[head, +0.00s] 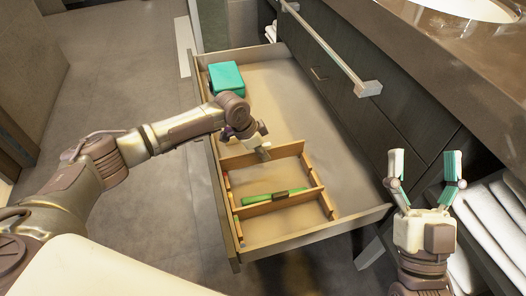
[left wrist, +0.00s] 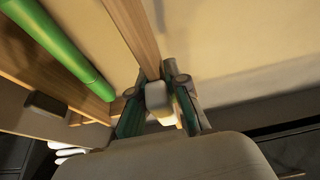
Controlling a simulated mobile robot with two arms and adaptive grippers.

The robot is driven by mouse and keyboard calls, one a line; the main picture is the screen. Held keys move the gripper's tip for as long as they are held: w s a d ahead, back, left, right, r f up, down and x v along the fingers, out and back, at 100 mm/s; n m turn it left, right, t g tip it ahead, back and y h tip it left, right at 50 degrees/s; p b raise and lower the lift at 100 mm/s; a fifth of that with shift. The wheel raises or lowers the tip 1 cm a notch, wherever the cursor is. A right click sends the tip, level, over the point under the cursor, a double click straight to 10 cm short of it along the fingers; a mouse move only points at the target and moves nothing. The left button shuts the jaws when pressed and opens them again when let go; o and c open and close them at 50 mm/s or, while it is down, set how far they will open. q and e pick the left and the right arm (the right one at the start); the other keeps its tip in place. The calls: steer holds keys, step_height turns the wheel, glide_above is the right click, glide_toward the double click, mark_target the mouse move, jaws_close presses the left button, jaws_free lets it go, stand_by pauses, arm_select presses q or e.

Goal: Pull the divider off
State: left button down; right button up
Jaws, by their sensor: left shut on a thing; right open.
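The wooden divider (head: 288,150) is a frame of light slats in the near end of the open drawer (head: 285,243). My left gripper (head: 262,153) is shut on its far cross slat, near the slat's middle. In the left wrist view the slat (left wrist: 134,28) runs down between the fingers of the left gripper (left wrist: 158,105); their tips are partly hidden. A green stick-like object (head: 272,196) lies within the frame and also shows in the left wrist view (left wrist: 62,45). My right gripper (head: 424,168) is open and empty, to the right of the drawer.
A teal box (head: 226,78) sits in the drawer's far left corner. The drawer floor beyond the divider is mostly bare. The cabinet front with a long handle (head: 325,48) and the counter (head: 460,60) rise on the right. White towels (head: 493,225) lie on a shelf by my right gripper.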

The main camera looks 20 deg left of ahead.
arm_select(q)
steer(key=shift+r+p, duration=0.65)
steer(key=shift+p, duration=0.05)
steer(key=shift+r+p, duration=0.65)
steer(key=shift+p, duration=0.05)
arm_select(e)
steer(key=shift+w+f+g+h, duration=1.4)
steer(key=shift+f+g, duration=2.1)
steer(key=shift+f, duration=1.65)
arm_select(q)
steer(key=shift+r+p, duration=0.3)
steer(key=shift+p, duration=0.05)
steer(key=shift+r+p, duration=0.6)
steer(key=shift+p, duration=0.05)
steer(key=shift+r+p, duration=0.3)
arm_select(e)
steer(key=s+d+f+g+h, duration=0.1)
steer(key=s+f+g, duration=0.1)
steer(key=f, duration=0.3)
steer(key=s+d+f+g+h, duration=0.1)
steer(key=s+d+f+g, duration=0.1)
steer(key=s+f+g, duration=0.1)
steer(key=shift+d+f+m+g, duration=0.3)
steer(key=shift+f+g, duration=0.6)
steer(key=shift+g, duration=0.2)
